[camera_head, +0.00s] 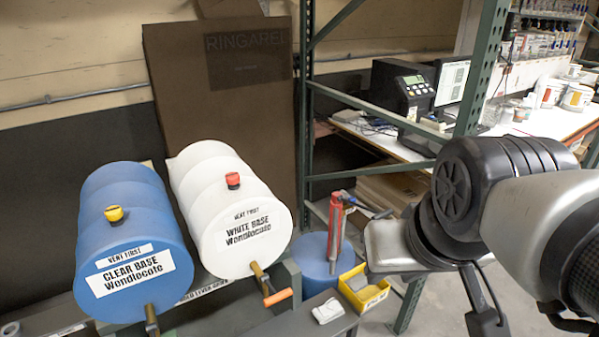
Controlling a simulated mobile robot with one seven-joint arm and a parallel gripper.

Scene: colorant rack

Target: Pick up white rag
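A small white rag (328,311) lies folded on a dark flat surface (290,325) at the bottom middle, just left of a yellow bin. My arm comes in from the right edge. A dark part at its lower end, which looks like my gripper (487,316), hangs near the bottom edge. It is well to the right of the rag and apart from it. Its fingertips are cut off or too unclear to tell open from shut.
The yellow bin (363,288) stands close to the rag. A blue drum (125,245) and a white drum (230,215) with a valve and orange handle (277,297) are to the left. A green rack post (408,305) rises between the rag and my arm's lower end.

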